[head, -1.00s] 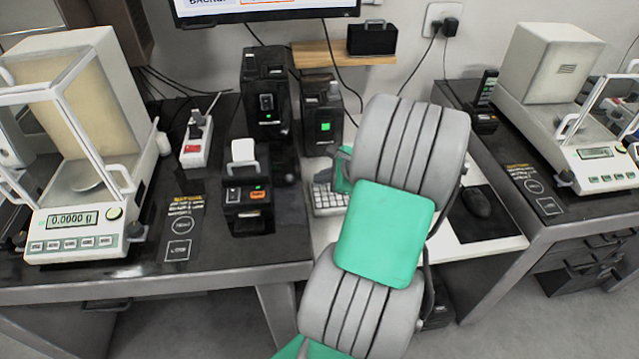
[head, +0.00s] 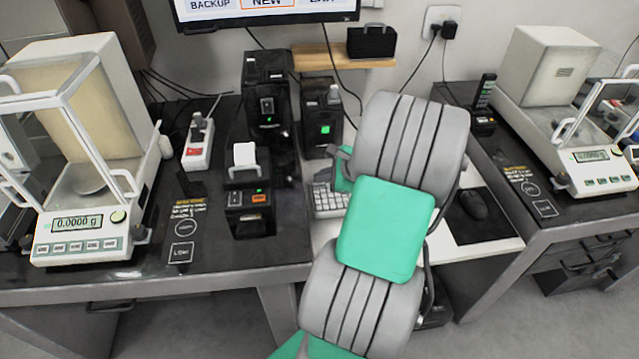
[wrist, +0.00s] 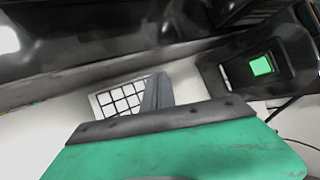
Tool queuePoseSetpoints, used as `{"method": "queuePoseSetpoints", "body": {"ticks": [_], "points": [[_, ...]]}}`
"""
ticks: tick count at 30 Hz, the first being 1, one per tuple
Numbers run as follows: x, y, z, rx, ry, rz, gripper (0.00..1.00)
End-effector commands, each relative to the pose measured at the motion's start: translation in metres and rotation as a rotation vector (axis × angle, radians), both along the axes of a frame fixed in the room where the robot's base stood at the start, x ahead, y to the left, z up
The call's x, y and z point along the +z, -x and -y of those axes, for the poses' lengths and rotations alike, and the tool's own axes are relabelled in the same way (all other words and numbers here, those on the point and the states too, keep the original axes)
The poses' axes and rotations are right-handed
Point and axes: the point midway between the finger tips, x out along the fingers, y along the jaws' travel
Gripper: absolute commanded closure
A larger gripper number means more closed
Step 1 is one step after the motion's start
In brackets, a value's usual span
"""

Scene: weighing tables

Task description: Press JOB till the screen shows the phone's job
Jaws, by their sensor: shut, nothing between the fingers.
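The screen (head: 265,8) is cut off by the top of the head view. Its lower row reads BACKUP, NEW and a cut-off word, with an orange frame around NEW. No phone job can be read in the visible part. A white keypad (head: 328,200) lies on the low white desk, partly hidden by my arm; it also shows in the wrist view (wrist: 122,98). No JOB label is legible on its keys. My gripper (wrist: 158,88) is shut and empty, its tips over the keypad's right side; contact cannot be told. A dark handset, perhaps the phone (head: 485,92), stands on the right table.
Black devices with green lights (head: 268,95) stand left of my arm, with a small printer (head: 248,190) in front. Balances stand on the left table (head: 85,215) and right table (head: 590,165). A mouse (head: 473,204) lies on a dark pad right of my arm.

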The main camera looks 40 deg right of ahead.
Motion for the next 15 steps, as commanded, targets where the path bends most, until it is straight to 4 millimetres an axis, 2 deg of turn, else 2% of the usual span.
{"method": "queuePoseSetpoints", "body": {"ticks": [7, 15], "points": [[0.003, 0.000, 0.000, 0.000, 0.000, 0.000, 1.00], [0.030, 0.000, 0.000, 0.000, 0.000, 0.000, 1.00]]}}
